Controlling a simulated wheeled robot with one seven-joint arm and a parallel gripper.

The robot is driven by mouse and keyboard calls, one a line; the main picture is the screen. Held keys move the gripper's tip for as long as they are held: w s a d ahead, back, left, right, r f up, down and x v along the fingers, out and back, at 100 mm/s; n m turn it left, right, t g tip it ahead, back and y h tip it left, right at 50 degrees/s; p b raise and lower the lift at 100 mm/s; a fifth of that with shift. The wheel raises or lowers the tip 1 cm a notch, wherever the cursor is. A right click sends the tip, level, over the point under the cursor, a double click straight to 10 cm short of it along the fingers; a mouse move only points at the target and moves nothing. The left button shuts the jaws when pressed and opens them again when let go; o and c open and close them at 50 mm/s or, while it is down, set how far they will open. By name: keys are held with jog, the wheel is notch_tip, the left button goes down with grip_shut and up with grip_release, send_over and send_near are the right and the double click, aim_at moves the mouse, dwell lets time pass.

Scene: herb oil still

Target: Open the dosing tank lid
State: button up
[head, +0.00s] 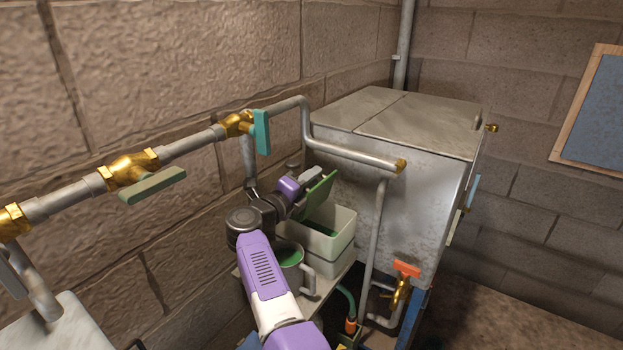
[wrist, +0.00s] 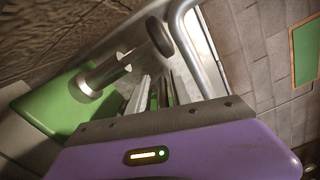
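The dosing tank (head: 340,242) is a pale, open-topped box on a small stand beside the big metal vessel. Its green lid (head: 320,193) is tilted steeply up at the tank's back edge, and green shows inside. In the wrist view the lid (wrist: 50,112) fills the left side. A metal post (wrist: 104,76) stands out from it, with a dark round disc (wrist: 160,37) at its far end. My gripper (head: 314,172) is at the lid's upper part, on its wall side. In the wrist view its fingers (wrist: 160,92) are close together beside the post, not around it. Their exact gap is unclear.
The large metal vessel (head: 400,165) stands close to the right. A pipe (head: 350,149) runs above the lid, and a vertical pipe (head: 376,230) stands to the right. A green cup (head: 288,255) sits before the tank. The block wall (head: 180,60) is close on the left.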

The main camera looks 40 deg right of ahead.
aim_at(313, 191)
jog(key=shift+a+r, duration=0.1)
jog(key=shift+b+v, duration=0.75)
jog(key=shift+v, duration=3.05)
